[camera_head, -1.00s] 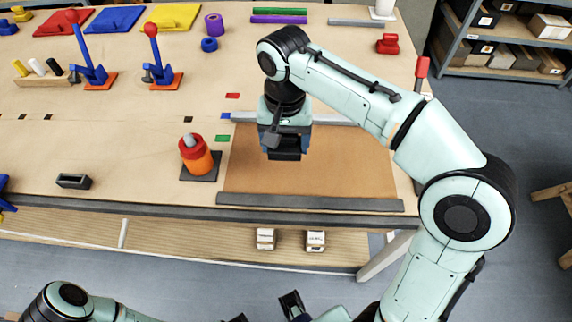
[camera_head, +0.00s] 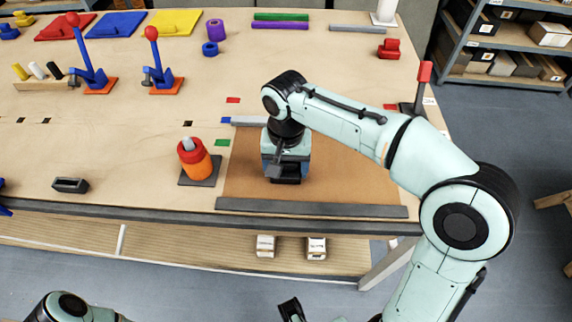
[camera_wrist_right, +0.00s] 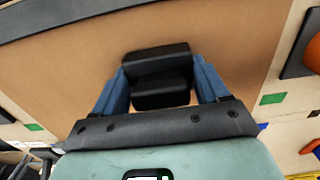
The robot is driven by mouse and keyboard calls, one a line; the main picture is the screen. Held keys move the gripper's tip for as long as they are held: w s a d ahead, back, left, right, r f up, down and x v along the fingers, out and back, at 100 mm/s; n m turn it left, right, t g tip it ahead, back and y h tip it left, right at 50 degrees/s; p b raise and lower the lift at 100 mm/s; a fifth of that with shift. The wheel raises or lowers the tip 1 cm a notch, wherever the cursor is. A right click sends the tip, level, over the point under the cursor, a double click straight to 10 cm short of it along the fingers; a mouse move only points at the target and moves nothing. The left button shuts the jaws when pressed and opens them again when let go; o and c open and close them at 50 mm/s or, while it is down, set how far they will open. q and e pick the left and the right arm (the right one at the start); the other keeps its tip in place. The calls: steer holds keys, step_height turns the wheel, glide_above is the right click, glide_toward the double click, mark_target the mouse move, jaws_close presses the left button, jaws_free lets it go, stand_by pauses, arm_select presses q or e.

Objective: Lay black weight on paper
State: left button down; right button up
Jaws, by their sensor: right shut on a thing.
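The brown paper (camera_head: 345,185) lies flat near the front edge of the table, with a dark grey bar (camera_head: 310,208) along its front edge. My right gripper (camera_head: 286,174) is over the left half of the paper and points down. In the right wrist view it is shut on the black weight (camera_wrist_right: 157,62), a dark block between its two blue fingers. The paper (camera_wrist_right: 70,75) shows around the weight there. In the head view the weight is mostly hidden by the gripper. I cannot tell whether it touches the paper. My left gripper is not clearly visible.
An orange and red cylinder (camera_head: 195,161) stands on a dark plate just left of the paper. A light bar (camera_head: 249,121) lies along the paper's back edge. A red-handled piece (camera_head: 424,73) stands at the right table edge. The paper's right half is clear.

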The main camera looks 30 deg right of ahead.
steer(key=shift+f, duration=0.1)
steer(key=o, duration=1.8)
step_height(320, 180, up, 12)
steer(key=p, duration=0.3)
steer(key=shift+r, duration=0.2)
steer(key=shift+f, duration=0.1)
